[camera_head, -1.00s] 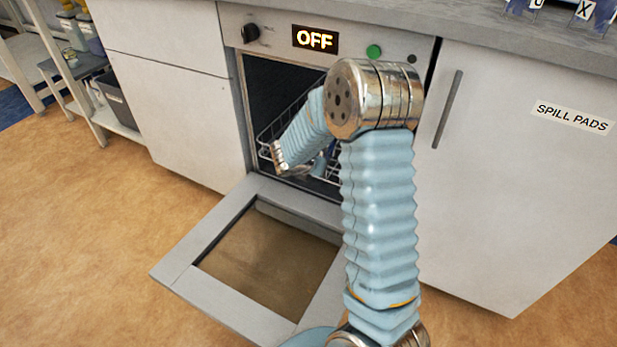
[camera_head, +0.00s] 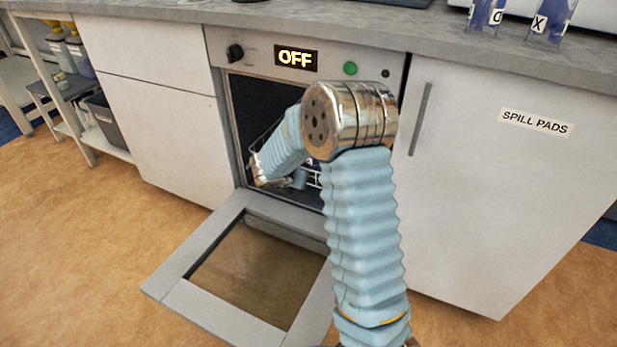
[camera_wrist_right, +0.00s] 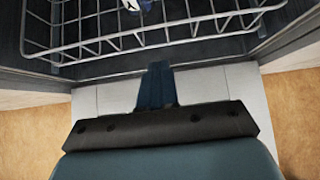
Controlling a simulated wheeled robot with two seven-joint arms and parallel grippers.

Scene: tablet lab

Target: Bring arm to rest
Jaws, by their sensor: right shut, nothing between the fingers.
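My right arm reaches from the bottom of the head view up to its shiny metal joint, then bends down to the open washer (camera_head: 222,253). Its wrist is at the front of the washer opening, and the fingers are hard to make out there. In the right wrist view my right gripper (camera_wrist_right: 157,68) is shut and empty. Its fingertips are just short of the front edge of the wire rack (camera_wrist_right: 150,42), seemingly above the open door. My left gripper is not in view.
The lowered washer door (camera_head: 172,270) sticks out over the floor. A blue and white item (camera_wrist_right: 137,5) lies in the rack. The display (camera_head: 296,58) reads OFF. A cabinet (camera_head: 490,210) marked SPILL PADS stands to the right. A shelf rack (camera_head: 85,100) stands at the left.

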